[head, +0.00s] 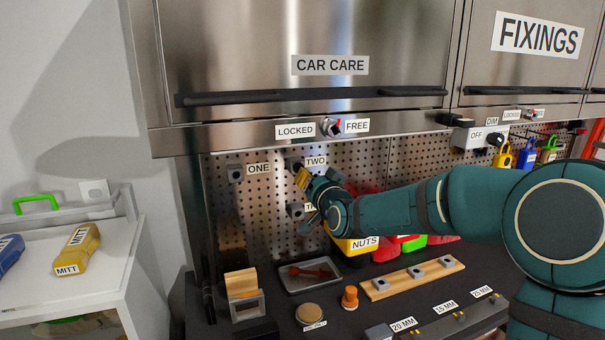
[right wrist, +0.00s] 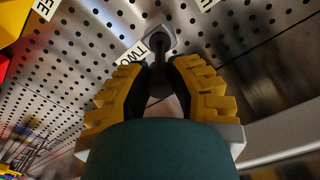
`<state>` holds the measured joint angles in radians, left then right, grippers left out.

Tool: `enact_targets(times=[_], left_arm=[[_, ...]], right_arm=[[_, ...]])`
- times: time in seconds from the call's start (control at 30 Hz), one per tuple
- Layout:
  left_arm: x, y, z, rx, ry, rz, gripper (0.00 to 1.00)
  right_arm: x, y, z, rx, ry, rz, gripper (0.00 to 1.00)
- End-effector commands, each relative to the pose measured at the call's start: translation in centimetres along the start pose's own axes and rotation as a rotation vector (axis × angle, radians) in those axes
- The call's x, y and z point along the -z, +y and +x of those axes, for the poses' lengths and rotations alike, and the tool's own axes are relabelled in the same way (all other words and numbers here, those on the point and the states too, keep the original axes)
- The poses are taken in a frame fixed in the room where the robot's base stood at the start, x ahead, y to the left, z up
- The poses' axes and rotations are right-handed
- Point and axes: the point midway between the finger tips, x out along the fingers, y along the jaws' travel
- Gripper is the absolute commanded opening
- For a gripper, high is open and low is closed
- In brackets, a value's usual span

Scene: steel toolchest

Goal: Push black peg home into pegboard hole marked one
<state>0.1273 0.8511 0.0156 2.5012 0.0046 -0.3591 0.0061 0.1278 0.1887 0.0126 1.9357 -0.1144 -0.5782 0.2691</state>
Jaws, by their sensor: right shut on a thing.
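The pegboard (head: 270,225) hangs at the back of the toolchest. The socket marked ONE (head: 235,173) is at its upper left, apart from my gripper. My right gripper (head: 302,179) is at the socket marked TWO (head: 293,163). In the right wrist view its yellow and black fingers are shut on a black peg (right wrist: 158,72). The peg points at the grey socket (right wrist: 158,38) beside the TWO label (right wrist: 131,52). Its tip appears to meet that socket, but I cannot tell how deep it sits. My left gripper is not in view.
A third socket (head: 295,210) sits below, its label partly hidden by my gripper. Coloured bins (head: 357,247) stand behind my right forearm. On the bench are a tray (head: 311,289), a wooden block (head: 241,285) and an orange knob (head: 350,297). The cabinet ledge (head: 250,137) overhangs the pegboard.

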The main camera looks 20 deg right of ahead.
Motion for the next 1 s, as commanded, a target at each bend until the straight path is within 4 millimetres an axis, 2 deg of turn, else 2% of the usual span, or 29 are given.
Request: enact_targets(times=[1.0], left_arm=[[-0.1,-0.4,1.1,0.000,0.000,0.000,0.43]], right_arm=[[0.1,-0.1,-1.2,0.001,0.002,0.000,0.00]])
